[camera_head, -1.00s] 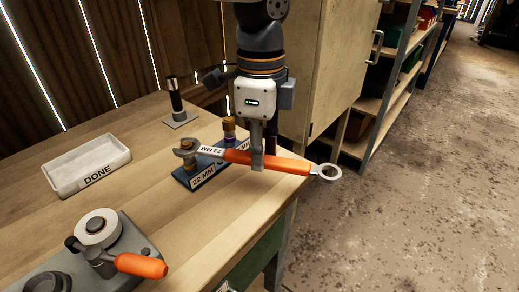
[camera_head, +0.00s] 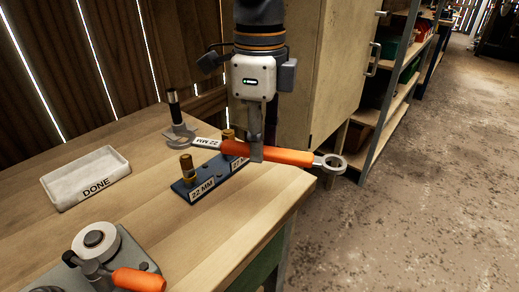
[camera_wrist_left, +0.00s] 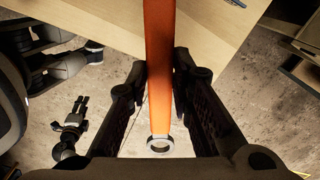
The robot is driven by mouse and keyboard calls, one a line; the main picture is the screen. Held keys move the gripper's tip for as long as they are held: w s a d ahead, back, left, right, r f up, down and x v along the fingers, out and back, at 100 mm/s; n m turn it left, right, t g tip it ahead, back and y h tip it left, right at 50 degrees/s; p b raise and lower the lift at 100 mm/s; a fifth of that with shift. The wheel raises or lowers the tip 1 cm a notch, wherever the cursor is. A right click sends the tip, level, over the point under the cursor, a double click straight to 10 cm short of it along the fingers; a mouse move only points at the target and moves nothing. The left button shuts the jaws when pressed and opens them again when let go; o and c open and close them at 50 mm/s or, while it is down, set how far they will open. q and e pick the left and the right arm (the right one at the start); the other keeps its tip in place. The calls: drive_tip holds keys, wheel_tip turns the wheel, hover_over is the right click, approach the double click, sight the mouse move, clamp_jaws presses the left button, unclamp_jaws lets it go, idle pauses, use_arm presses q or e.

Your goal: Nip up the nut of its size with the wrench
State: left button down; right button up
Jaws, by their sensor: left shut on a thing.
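My left gripper (camera_head: 257,150) is shut on the orange handle of the wrench (camera_head: 295,157), above the bench's right part. The handle also shows between the fingers in the left wrist view (camera_wrist_left: 160,70). The wrench lies across the picture. Its open jaw, near a "22 MM" mark, points left and its ring end points right. A blue block (camera_head: 215,178) carries a brass nut (camera_head: 186,162) at its front "22 MM" label and another brass nut (camera_head: 228,136), partly hidden by the wrench, behind. The jaw appears behind and apart from the front nut. A small dark gripper, seemingly my right (camera_wrist_left: 72,122), shows in the wrist view.
A white tray marked DONE (camera_head: 62,196) stands at the left of the wooden bench (camera_head: 150,235). A black-topped post (camera_head: 175,108) stands behind the block. A grey device with an orange handle (camera_head: 138,280) is at front left. A cabinet (camera_head: 330,60) stands behind.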

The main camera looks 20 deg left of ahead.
use_arm(q)
drive_tip(key=shift+r, duration=0.8)
drive_tip(key=s+r, duration=0.5)
drive_tip(key=s, duration=0.1)
